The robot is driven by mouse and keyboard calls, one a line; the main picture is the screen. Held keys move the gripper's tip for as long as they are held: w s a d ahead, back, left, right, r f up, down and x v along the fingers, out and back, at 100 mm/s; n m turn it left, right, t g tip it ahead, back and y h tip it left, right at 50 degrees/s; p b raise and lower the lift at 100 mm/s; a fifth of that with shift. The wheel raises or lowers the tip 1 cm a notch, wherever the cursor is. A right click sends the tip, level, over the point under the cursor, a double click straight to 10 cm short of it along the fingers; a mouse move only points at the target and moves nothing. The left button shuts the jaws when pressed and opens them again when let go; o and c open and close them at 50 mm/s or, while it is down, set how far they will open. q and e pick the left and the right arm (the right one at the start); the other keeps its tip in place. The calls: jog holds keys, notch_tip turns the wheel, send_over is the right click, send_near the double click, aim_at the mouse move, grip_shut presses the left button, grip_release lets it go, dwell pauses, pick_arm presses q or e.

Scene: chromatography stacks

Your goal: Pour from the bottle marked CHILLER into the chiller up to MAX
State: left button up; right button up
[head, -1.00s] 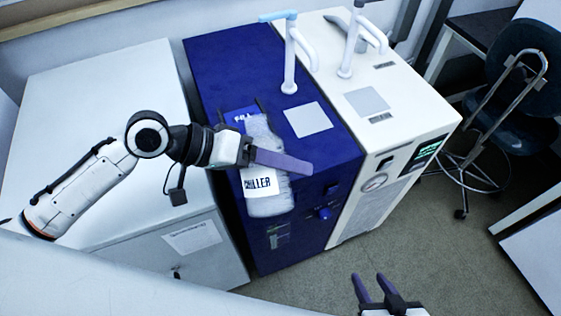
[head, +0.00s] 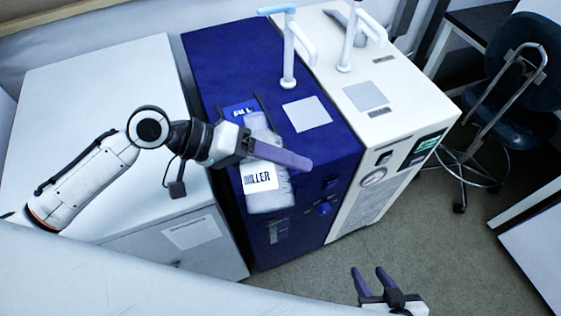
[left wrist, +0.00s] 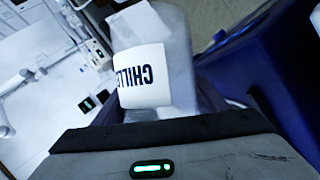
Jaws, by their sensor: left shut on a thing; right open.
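The translucent bottle with a white label marked CHILLER (head: 262,177) is held over the front part of the blue chiller (head: 225,70). The bottle looks tilted. Its far end lies by the blue FILL label (head: 241,110) on the chiller top; whether liquid flows is not visible. A level window (head: 278,232) sits low on the chiller front; its level cannot be read. My right gripper (head: 370,282) is open and empty.
A white unit (head: 390,90) with a dial and lit screen stands against the chiller's right side. A light grey cabinet (head: 100,90) is on the left. White pipes (head: 290,50) rise from the chiller top. A stool (head: 520,70) stands at right on open floor.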

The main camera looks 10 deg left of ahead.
pick_arm(q)
jog(key=shift+s+d+n+g+h, duration=0.1)
jog(key=shift+n+g+h, duration=0.2)
jog(key=shift+f, duration=0.15)
jog(key=shift+f+n+g, duration=0.1)
jog(key=shift+n+g, duration=0.2)
jog(key=shift+n, duration=0.1)
jog(key=shift+s+n+g+h, duration=0.15)
jog(key=shift+n+g+h, duration=0.35)
dwell(0.4)
jog(key=shift+f, duration=0.1)
jog(key=shift+f+n+g+h, duration=0.1)
jog(key=shift+n+g+h, duration=0.2)
jog(key=shift+n, duration=0.1)
